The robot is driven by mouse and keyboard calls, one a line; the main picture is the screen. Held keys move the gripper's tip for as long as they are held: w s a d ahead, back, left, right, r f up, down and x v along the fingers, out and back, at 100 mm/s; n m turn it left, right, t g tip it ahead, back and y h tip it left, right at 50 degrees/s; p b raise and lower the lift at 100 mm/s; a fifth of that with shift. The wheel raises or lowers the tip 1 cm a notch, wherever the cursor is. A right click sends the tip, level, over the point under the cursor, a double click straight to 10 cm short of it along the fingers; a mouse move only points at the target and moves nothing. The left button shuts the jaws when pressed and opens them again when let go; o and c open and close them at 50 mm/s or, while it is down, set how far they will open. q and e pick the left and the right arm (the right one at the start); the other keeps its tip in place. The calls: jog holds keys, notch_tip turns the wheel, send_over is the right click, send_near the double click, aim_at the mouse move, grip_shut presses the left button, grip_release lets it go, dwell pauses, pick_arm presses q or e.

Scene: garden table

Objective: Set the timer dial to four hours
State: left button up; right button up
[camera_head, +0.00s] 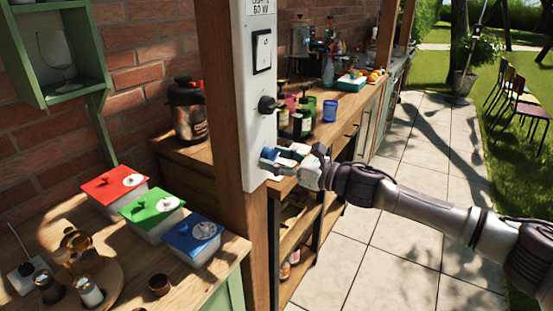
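A white panel (257,140) is fixed to the wooden post. A black knob (268,104), which looks like the dial, sticks out from its lower half. Its markings and setting are too small to read. A dark-framed switch (262,51) sits above it, with a label (262,8) ending in "60 W" at the top. My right gripper (270,160) reaches in from the right and is below the knob, apart from it, near the panel's lower edge. It appears to hold nothing, but its finger opening is unclear. My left gripper is out of view.
The wooden post (222,90) stands between two wooden counters. Red (101,184), green (140,204) and blue (183,231) lidded boxes stand at left. Bottles and a blue cup (330,111) stand on the counter behind the panel. The paved path (400,258) is open at right.

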jog(key=c, duration=0.8)
